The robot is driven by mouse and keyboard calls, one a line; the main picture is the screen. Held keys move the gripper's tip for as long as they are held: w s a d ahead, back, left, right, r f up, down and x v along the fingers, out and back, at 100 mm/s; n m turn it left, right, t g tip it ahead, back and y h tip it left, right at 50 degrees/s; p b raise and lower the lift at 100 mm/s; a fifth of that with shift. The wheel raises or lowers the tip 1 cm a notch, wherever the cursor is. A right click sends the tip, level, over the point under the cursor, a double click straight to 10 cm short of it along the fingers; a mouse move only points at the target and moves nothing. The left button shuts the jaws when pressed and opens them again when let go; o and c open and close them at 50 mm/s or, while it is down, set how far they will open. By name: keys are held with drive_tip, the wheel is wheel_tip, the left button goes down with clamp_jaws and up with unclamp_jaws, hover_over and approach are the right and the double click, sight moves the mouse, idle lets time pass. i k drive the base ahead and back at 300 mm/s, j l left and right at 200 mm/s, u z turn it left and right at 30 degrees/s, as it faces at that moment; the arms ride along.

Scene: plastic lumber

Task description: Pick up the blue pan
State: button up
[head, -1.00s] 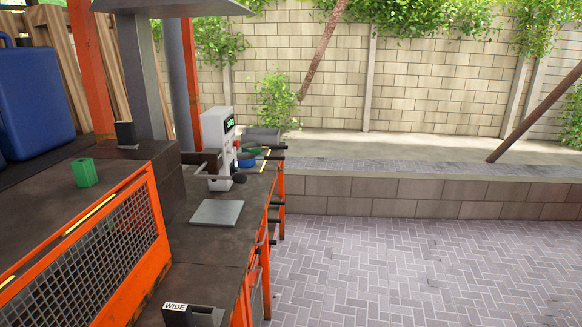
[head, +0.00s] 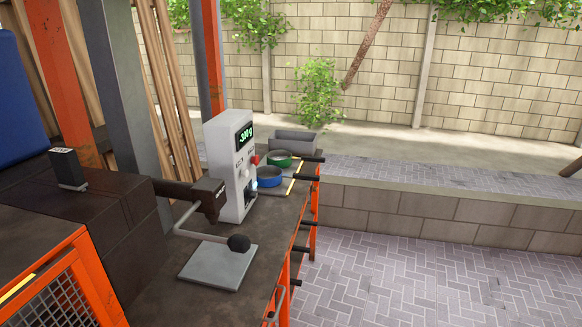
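The blue pan (head: 268,178) sits on the dark workbench (head: 165,295), just right of the white machine with a green display (head: 235,165). Its black handle points right, past the bench's right edge. The machine hides part of the pan's left side. A green pan (head: 281,161) with a similar black handle lies just behind it. My gripper is not in view.
A grey square plate (head: 219,266) lies in front of the machine, under a bent lever with a black knob (head: 239,243). A grey bin (head: 294,140) stands behind the pans. Orange posts and frames edge the bench. Paved floor (head: 430,270) to the right is clear.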

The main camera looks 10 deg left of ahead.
sight(268, 176)
drive_tip(key=i, duration=0.9)
drive_tip(key=i+u, duration=0.1)
drive_tip(key=i, duration=0.85)
drive_tip(key=i+l, duration=0.15)
drive_tip(key=i, duration=0.75)
drive_tip(key=u, duration=0.35)
drive_tip(key=i+u, duration=0.15)
drive_tip(key=u, duration=0.25)
drive_tip(key=l+u, duration=0.1)
drive_tip(key=u, duration=0.25)
